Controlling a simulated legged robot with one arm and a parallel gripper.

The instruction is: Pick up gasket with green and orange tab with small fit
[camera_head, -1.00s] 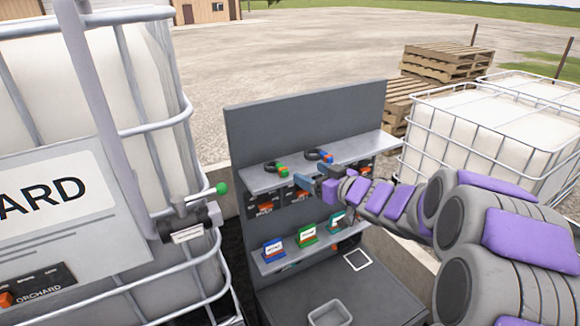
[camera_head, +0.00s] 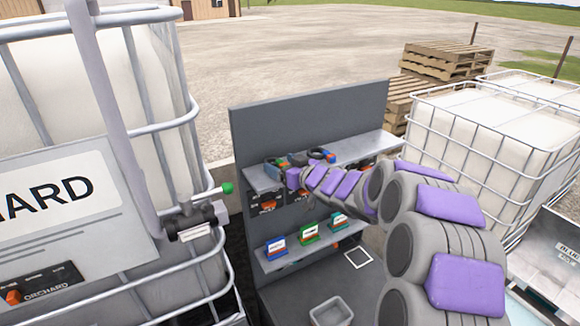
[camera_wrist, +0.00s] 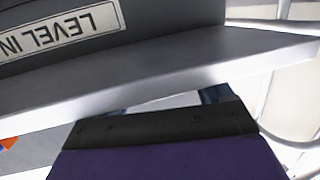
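The gasket with the green and orange tab (camera_head: 282,162) sits on the upper shelf in the head view. Only a small green part of it shows; the rest is hidden by my gripper. My gripper (camera_head: 284,161) is at the left part of that shelf, its blue-grey fingers apart, with the green tab showing between them. I cannot tell whether they touch it. A second black gasket with a blue and orange tab (camera_head: 324,155) lies to the right on the same shelf.
The upper shelf (camera_head: 355,148) has a grey back panel (camera_head: 300,115). Below, a lower shelf (camera_head: 290,258) holds blue, green and teal card stands. A grey bin (camera_head: 330,311) is on the base. A caged white tank (camera_head: 150,80) stands close on the left.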

